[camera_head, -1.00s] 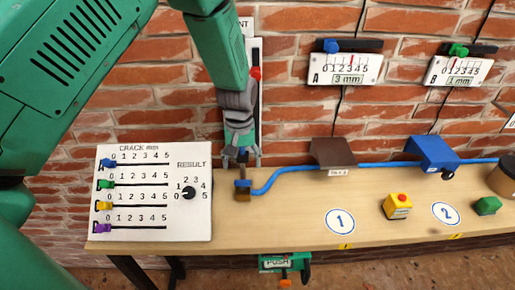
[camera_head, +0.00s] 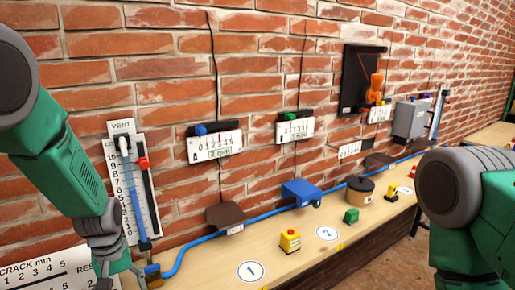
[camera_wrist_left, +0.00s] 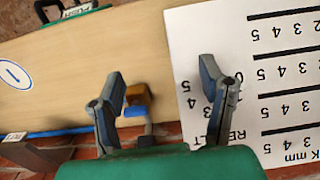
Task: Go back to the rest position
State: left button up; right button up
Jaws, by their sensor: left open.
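My left arm comes in from the left in the head view, and its gripper (camera_head: 122,276) hangs low over the bench beside the crack panel. In the left wrist view the two fingers of the left gripper (camera_wrist_left: 163,75) are apart with nothing held between them. A small brown and blue fitting (camera_wrist_left: 137,97) at the hose end lies on the bench near the fingers; it also shows in the head view (camera_head: 152,271). A green and grey part of my right arm fills the right edge of the head view; its gripper is out of the picture.
The crack panel (camera_head: 45,275) lies on the left of the bench (camera_head: 222,258). A blue hose (camera_head: 190,247) runs along the back past a yellow button box (camera_head: 290,241), a green block (camera_head: 351,215) and a round brown container (camera_head: 360,190). Gauges hang on the brick wall.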

pick_arm(q)
jog(key=shift+m, duration=0.5)
jog(key=s+f, duration=0.6)
jog(key=shift+s+a+f, duration=0.1)
jog(key=shift+s+a, duration=0.05)
jog(key=shift+a, duration=0.1)
jog(key=s+d+f+m, duration=0.15)
jog(key=s+f, duration=0.25)
jog(key=s, duration=0.9)
jog(key=s+d+f+m, duration=0.1)
jog(key=s+f+m, duration=0.3)
jog(key=s, duration=0.9)
notch_tip(320, 180, down, 15)
jog(key=w+d+b, duration=0.1)
jog(key=b, duration=1.4)
jog(key=shift+w+d+t, duration=0.15)
jog(key=shift+w+t, duration=0.1)
jog(key=shift+t, duration=0.05)
pick_arm(e)
notch_tip(320, 180, down, 15)
jog(key=shift+s, duration=0.4)
pick_arm(q)
jog(key=shift+r+m, duration=0.1)
jog(key=shift+m, duration=0.15)
